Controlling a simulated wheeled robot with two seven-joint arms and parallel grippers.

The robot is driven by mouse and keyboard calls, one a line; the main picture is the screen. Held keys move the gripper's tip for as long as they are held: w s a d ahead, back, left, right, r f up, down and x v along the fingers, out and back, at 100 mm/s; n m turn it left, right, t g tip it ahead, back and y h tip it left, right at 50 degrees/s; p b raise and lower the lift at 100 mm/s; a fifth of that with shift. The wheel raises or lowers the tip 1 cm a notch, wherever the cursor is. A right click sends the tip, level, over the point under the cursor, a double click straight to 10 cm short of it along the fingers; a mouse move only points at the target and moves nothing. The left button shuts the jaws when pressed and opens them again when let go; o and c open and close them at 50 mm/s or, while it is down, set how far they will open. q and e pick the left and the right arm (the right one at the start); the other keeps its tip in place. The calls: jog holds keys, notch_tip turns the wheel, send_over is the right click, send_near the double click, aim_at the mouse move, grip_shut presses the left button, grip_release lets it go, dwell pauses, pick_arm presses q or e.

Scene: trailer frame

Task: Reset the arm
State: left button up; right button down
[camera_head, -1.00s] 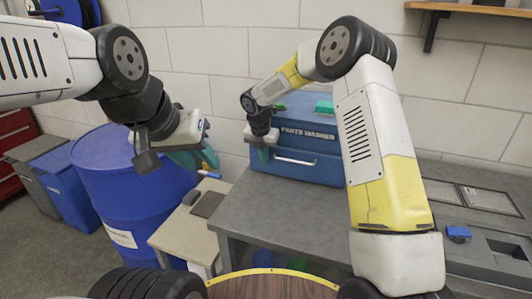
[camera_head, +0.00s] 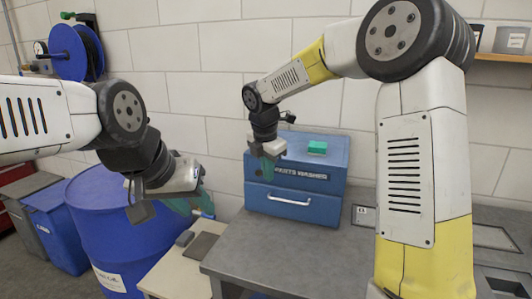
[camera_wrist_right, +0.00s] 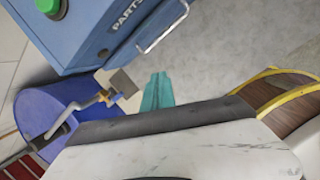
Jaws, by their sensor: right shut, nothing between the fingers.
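My right gripper (camera_head: 267,172) is shut and empty, its teal fingers pointing down in front of the left part of the blue parts washer (camera_head: 325,182). My left gripper (camera_head: 188,206) hangs in front of the blue drum, with teal fingers pointing down and right. A small blue item shows by its fingertips; I cannot tell whether it is held or behind.
The blue drum (camera_head: 92,225) stands at the left, beside a low beige table (camera_head: 165,272). Bench space in front of the washer is clear. A wall shelf (camera_head: 505,60) is at upper right.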

jog(key=s+d+r+m+t+y, duration=0.1)
jog(key=s+d+m, duration=0.3)
jog(key=s+m, duration=0.4)
jog(key=s+d+r+m+t+y, duration=0.1)
jog(key=s+d+r+m, duration=0.2)
jog(key=s+m, duration=0.6)
jog(key=s+d+r+m+t+y, duration=0.1)
jog(key=s+d+r+m, duration=0.1)
jog(key=s+d+m, duration=0.5)
jog(key=shift+s+d+m, duration=0.25)
jog(key=shift+s+m, duration=0.75)
jog(key=shift+s, duration=0.15)
